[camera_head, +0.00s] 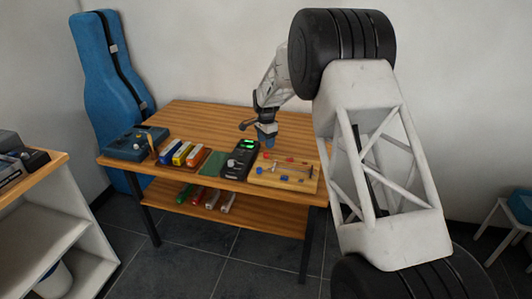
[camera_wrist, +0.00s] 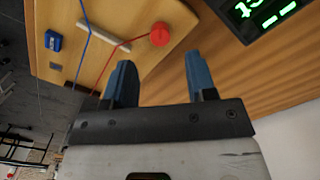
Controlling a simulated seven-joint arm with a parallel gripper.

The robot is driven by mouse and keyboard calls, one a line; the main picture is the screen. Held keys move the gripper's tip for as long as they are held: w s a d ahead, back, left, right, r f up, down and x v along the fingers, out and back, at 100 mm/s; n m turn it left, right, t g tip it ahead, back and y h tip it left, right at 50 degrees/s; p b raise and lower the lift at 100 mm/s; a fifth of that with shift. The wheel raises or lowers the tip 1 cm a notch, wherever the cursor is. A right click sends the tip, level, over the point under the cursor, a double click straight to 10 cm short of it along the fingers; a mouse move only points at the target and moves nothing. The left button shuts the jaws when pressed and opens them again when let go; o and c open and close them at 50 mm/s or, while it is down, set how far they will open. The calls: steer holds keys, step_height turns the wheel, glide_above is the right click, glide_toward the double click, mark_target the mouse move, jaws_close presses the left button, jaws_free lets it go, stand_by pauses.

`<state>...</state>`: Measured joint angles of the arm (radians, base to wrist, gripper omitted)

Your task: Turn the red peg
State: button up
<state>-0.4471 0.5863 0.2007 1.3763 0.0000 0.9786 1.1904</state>
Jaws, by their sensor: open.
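The red peg (camera_wrist: 160,34) is a round red knob at the edge of a light wooden board (camera_wrist: 60,12) in the wrist view. A red string runs from it across a pale bar on the board. In the head view the board (camera_head: 259,180) lies near the table's front edge, with small red and blue pegs on it. My gripper (camera_wrist: 158,72) is open, its two blue fingers apart with nothing between them. In the wrist picture the peg shows just beyond the fingertips, between their lines. In the head view my gripper (camera_head: 266,140) is above the table, behind the board.
A black device with a green display (camera_head: 240,159) stands left of the board; its display also shows in the wrist view (camera_wrist: 262,8). Further left are several coloured harmonicas (camera_head: 182,154) and a blue box (camera_head: 136,143). The table's back (camera_head: 205,117) is clear.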

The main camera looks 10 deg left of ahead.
mark_target(266, 153)
steer(key=shift+f, duration=2.95)
steer(key=c, duration=0.9)
steer(key=shift+n, duration=0.4)
steer(key=n, duration=1.2)
steer(key=shift+n, duration=0.3)
